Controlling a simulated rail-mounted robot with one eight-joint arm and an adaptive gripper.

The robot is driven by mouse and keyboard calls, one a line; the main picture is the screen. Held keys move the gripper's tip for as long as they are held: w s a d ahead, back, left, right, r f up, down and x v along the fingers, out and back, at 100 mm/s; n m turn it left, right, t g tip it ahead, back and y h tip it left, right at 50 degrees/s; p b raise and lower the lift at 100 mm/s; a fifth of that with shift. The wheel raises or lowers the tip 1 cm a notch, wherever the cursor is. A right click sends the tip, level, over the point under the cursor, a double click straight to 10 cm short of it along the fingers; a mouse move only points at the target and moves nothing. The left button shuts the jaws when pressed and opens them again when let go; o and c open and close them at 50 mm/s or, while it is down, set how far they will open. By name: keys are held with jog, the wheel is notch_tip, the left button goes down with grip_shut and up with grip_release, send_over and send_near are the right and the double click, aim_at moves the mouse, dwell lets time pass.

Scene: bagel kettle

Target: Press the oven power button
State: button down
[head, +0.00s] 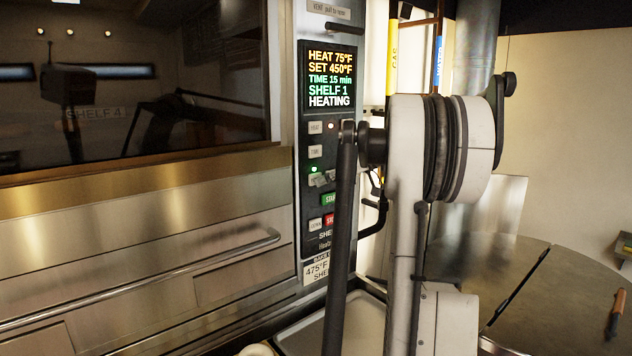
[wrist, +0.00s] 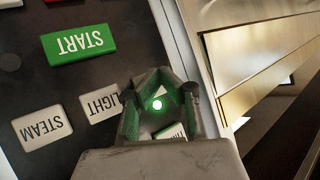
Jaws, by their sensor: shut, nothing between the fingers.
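The oven control panel (head: 312,239) stands upright in the middle of the head view. Its display (head: 330,78) is lit and reads HEATING. A green light glows on the panel (head: 314,168), and in the wrist view a green light (wrist: 158,105) shows between my fingers. A pale button (wrist: 173,132) beside that light is mostly covered by my gripper, and its label cannot be read. My gripper (wrist: 160,92) is shut and empty, right at the panel, beside the LIGHT button (wrist: 101,104). Whether the fingertips touch the panel is unclear. My arm hides most of the gripper in the head view.
The green START button (wrist: 78,44) and the STEAM button (wrist: 42,127) are close to my gripper in the wrist view. The oven's glass door (head: 200,110) and long handle (head: 150,280) are left of the panel. A round metal table (head: 570,300) stands at right.

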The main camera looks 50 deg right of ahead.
jog(key=shift+s+a, duration=0.15)
jog(key=shift+s, duration=0.2)
jog(key=shift+s, duration=0.1)
jog(key=s, duration=0.2)
jog(key=s+a, duration=0.1)
jog(key=s+b, duration=0.1)
jog(key=s, duration=0.1)
jog(key=shift+s+a, duration=0.25)
jog(key=shift+s, duration=0.1)
dwell(0.5)
